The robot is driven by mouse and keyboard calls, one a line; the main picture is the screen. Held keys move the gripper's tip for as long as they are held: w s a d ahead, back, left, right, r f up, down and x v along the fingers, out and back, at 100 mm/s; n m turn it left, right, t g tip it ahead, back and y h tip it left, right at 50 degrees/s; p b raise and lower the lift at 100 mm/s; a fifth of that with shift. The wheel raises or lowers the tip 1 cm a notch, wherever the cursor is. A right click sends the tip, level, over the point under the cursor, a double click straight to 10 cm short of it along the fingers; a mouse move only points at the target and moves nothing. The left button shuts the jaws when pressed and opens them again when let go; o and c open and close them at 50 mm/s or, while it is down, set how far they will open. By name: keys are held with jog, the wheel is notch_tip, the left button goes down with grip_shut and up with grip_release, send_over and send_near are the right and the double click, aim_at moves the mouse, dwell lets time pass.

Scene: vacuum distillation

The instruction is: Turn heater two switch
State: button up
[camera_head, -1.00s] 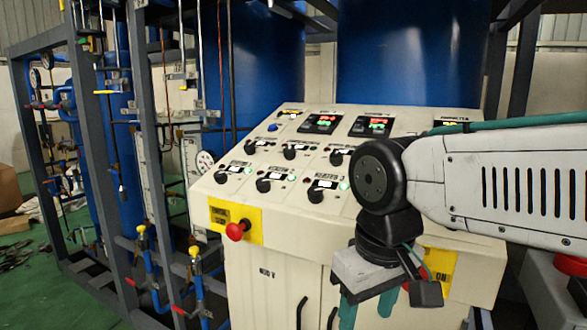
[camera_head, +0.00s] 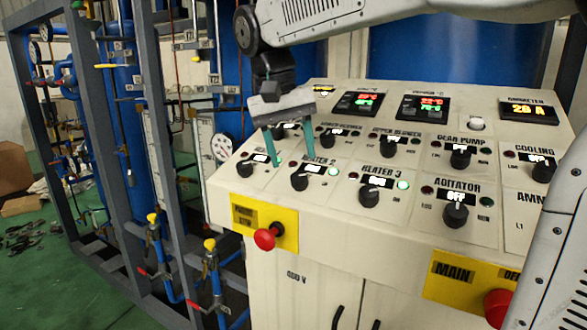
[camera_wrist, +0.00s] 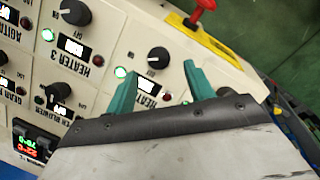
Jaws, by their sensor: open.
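The heater 2 switch (camera_head: 299,181) is a black knob on the sloped cream panel, below a small display and the label "HEATER 2". A green light glows at the right of its display. My gripper (camera_head: 292,159) points down over the heater row with teal fingers apart and empty, its tips just above the heater 2 label area. In the wrist view the heater 2 knob (camera_wrist: 158,58) appears just beyond and between the two open fingertips (camera_wrist: 160,74). I cannot tell whether the fingers touch the panel.
The heater 3 knob (camera_head: 373,194) is at the right of heater 2, and the heater 1 knob (camera_head: 245,168) at its left. A red emergency button (camera_head: 266,239) sticks out below on a yellow plate. Pipes with yellow-topped valves (camera_head: 210,245) stand at the left.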

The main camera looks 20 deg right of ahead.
aim_at(298, 174)
jog(key=shift+x, duration=2.35)
jog(key=shift+d, duration=0.1)
jog(key=c, duration=1)
jog(key=shift+o, duration=0.2)
jog(key=n, duration=0.2)
jog(key=n+h, duration=0.1)
jog(key=n, duration=0.2)
jog(key=shift+a+h, duration=0.25)
jog(key=shift+h, duration=0.05)
jog(key=n, duration=0.3)
jog(key=n+h, duration=0.1)
jog(key=n, duration=0.2)
jog(key=shift+s+a+n+h, duration=0.1)
jog(key=shift+n+h, duration=0.2)
jog(key=shift+t, duration=0.3)
